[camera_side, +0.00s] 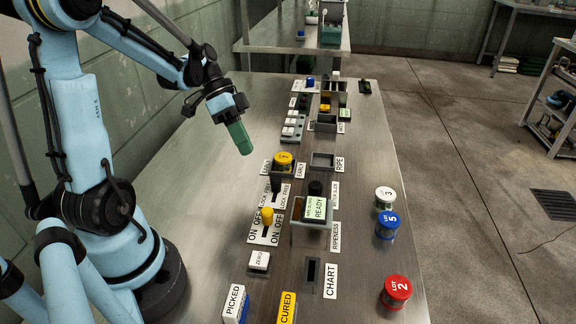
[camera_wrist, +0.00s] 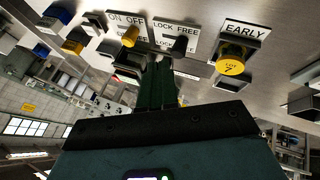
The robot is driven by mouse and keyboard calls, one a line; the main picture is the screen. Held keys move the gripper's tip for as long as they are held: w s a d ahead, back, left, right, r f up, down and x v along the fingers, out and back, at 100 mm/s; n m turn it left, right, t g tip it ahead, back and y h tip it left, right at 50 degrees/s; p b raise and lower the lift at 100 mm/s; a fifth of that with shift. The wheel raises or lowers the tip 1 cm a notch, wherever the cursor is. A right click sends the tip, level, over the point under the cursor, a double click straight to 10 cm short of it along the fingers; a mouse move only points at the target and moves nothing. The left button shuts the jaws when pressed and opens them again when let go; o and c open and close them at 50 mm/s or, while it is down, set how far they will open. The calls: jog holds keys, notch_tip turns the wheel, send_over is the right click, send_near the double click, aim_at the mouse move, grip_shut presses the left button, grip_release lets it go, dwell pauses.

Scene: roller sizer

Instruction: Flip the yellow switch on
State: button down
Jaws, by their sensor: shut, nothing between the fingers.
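The yellow switch (camera_side: 267,216) stands on a white plate marked ON and OFF, in the lower middle of the side view. Its knob sits at the end marked OFF. In the wrist view the yellow switch (camera_wrist: 130,36) shows at the top, left of the fingertips, with its knob under the word OFF. My gripper (camera_side: 245,150) has green fingers, shut and empty. It hangs above the bench, up and to the left of the switch, apart from it. In the wrist view the gripper's fingertips (camera_wrist: 159,62) point up toward the row of controls.
A black lever (camera_side: 276,183) on a LOCK/FREE plate stands just beyond the switch. A yellow-lidded jar (camera_side: 283,161) sits at EARLY. A READY display box (camera_side: 314,210) stands right of the switch, and a ZERO button (camera_side: 260,261) in front. The bench left of the row is clear.

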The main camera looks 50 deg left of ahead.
aim_at(267, 216)
jog(key=shift+s+a+f+m+h, duration=0.15)
jog(key=shift+a+m+h, duration=0.15)
jog(key=shift+a, duration=0.15)
jog(key=shift+d, duration=0.1)
jog(key=x, duration=1)
jog(key=shift+s+d, duration=0.65)
jog(key=shift+d, duration=0.35)
jog(key=shift+s+d+r, duration=0.2)
jog(key=shift+s+d, duration=0.2)
jog(key=shift+d, duration=0.3)
